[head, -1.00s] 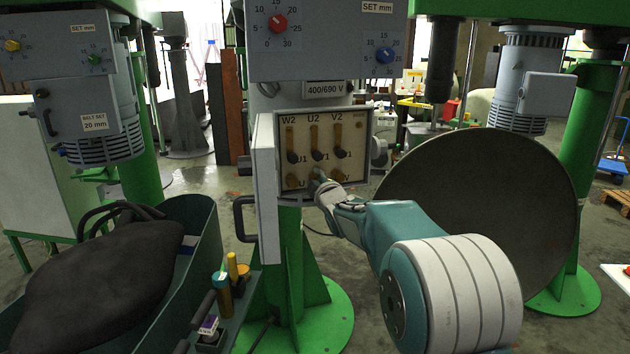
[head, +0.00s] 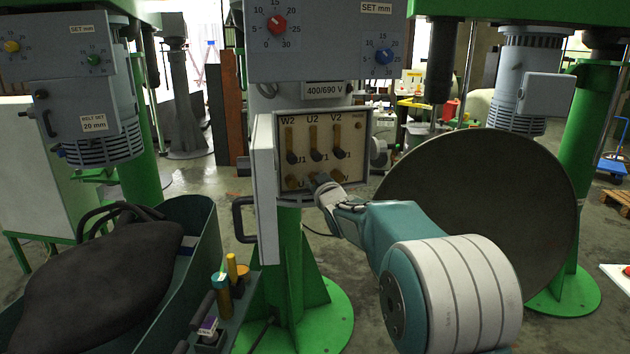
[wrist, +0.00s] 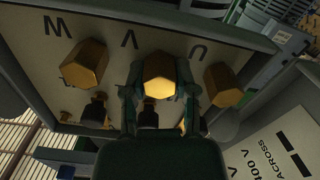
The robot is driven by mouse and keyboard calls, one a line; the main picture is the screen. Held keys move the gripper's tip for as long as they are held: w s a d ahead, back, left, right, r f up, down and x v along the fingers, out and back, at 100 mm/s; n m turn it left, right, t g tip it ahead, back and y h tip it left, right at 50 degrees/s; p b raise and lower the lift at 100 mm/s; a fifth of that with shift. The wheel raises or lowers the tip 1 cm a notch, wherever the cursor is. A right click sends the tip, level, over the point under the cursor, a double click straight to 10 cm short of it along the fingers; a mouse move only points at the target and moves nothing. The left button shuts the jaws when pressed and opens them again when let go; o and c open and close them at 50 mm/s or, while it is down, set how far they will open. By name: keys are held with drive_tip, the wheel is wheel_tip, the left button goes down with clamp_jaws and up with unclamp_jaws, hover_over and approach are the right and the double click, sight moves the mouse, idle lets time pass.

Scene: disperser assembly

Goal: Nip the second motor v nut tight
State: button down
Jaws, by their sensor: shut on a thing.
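The open terminal box (head: 362,165) of the motor has a cream board with a row of brass hex nuts along its lower edge. In the wrist view, which is upside down, the middle nut, by the letter V (wrist: 159,74), sits between my gripper's two fingers (wrist: 160,85). My gripper is shut on it. The W nut (wrist: 84,64) is on the left and the U nut (wrist: 222,86) on the right, both clear of the fingers. In the head view my gripper (head: 319,181) reaches the board's lower middle and hides the V nut.
Brass links with dark posts (head: 314,142) stand just above the nuts. The box's open door (head: 266,195) stands at the left. A large round disc (head: 480,215) is behind my arm. A bin with a dark sack (head: 95,275) and a tool tray (head: 222,315) are lower left.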

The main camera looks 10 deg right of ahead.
drive_tip(key=shift+f+m, duration=0.5)
drive_tip(key=shift+m, duration=0.5)
drive_tip(key=shift+c, duration=2.2)
unclamp_jaws()
drive_tip(key=shift+o, duration=0.2)
drive_tip(key=shift+r, duration=0.2)
drive_tip(key=shift+r, duration=0.1)
drive_tip(key=s+d, duration=0.1)
drive_tip(key=s, duration=1)
drive_tip(key=shift+s+d, duration=0.15)
drive_tip(key=shift+s, duration=0.25)
